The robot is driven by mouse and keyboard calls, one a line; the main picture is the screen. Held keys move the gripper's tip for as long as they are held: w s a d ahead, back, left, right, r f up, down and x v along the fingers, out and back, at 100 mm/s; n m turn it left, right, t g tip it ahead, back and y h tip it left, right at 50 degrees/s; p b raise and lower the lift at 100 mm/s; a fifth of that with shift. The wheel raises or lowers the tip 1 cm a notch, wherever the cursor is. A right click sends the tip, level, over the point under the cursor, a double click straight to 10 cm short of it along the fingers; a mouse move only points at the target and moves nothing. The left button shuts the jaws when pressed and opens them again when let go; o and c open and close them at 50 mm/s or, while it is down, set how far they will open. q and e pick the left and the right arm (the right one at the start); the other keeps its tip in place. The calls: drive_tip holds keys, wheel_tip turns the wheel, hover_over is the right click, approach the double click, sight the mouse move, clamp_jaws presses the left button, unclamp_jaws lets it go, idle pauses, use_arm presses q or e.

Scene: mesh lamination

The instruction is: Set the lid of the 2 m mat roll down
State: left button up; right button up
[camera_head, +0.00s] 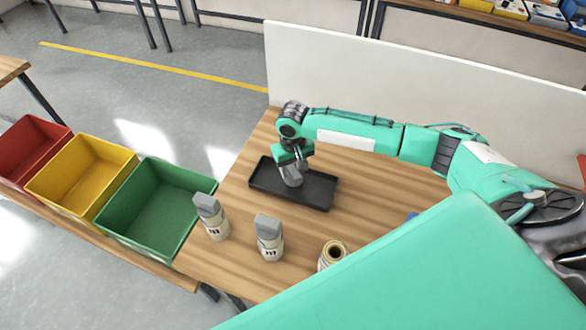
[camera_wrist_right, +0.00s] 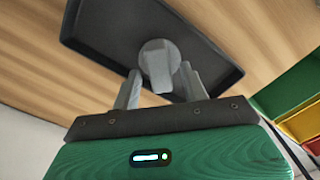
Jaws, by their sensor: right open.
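A grey lid (camera_wrist_right: 158,62) is at the black tray (camera_wrist_right: 95,35), between the two fingers of my right gripper (camera_wrist_right: 162,80) in the right wrist view. The fingers stand apart on either side of it; I cannot tell if they touch it. In the head view, my right gripper (camera_head: 292,174) points down into the tray (camera_head: 315,192), and the lid is hard to tell from the fingers. An open roll (camera_head: 333,254) with a dark hollow top stands near the table's front, partly hidden by my teal arm. My left gripper is not in view.
Two rolls with grey caps, one at the left (camera_head: 212,217) and one in the middle (camera_head: 269,238), stand on the wooden table. Green (camera_head: 160,205), yellow (camera_head: 80,175) and red (camera_head: 30,150) bins stand left. A white panel (camera_head: 400,75) closes the table's back.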

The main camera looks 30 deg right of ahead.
sight(293, 170)
wheel_tip(293, 170, up, 12)
drive_tip(key=b, duration=0.2)
drive_tip(key=shift+f, duration=0.2)
idle(0.3)
